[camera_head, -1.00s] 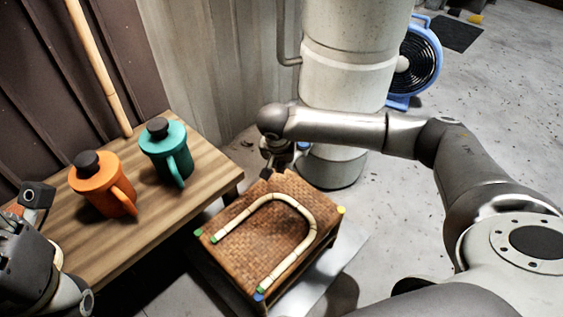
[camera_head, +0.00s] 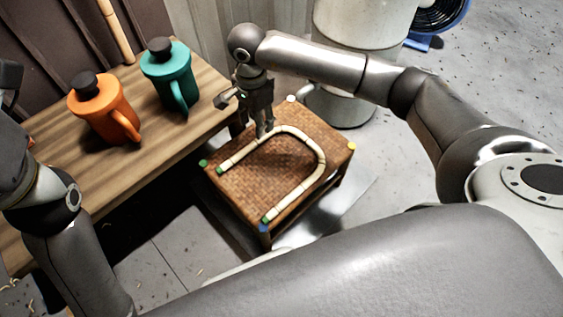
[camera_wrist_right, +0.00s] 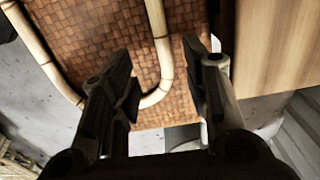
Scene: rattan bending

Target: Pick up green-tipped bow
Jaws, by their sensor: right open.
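The green-tipped bow (camera_head: 300,189) is a pale, U-shaped rattan rod with dark bands and green ends. It lies on a woven rattan stool (camera_head: 240,186), its curve toward the back and right. My right gripper (camera_head: 263,131) is open and points down at the bow's far-left arm near the bend. In the right wrist view, its two fingers (camera_wrist_right: 158,55) are apart, with a stretch of the bow (camera_wrist_right: 163,45) showing between them. I cannot tell whether they touch it. My left arm is at the left edge; its fingers do not show.
A wooden bench (camera_head: 100,165) at the left holds an orange jug (camera_head: 103,108) and a teal jug (camera_head: 169,76). The bench edge is close to my right gripper. A white cylinder (camera_head: 350,60) stands behind the stool, with a blue fan (camera_head: 440,15) at the upper right.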

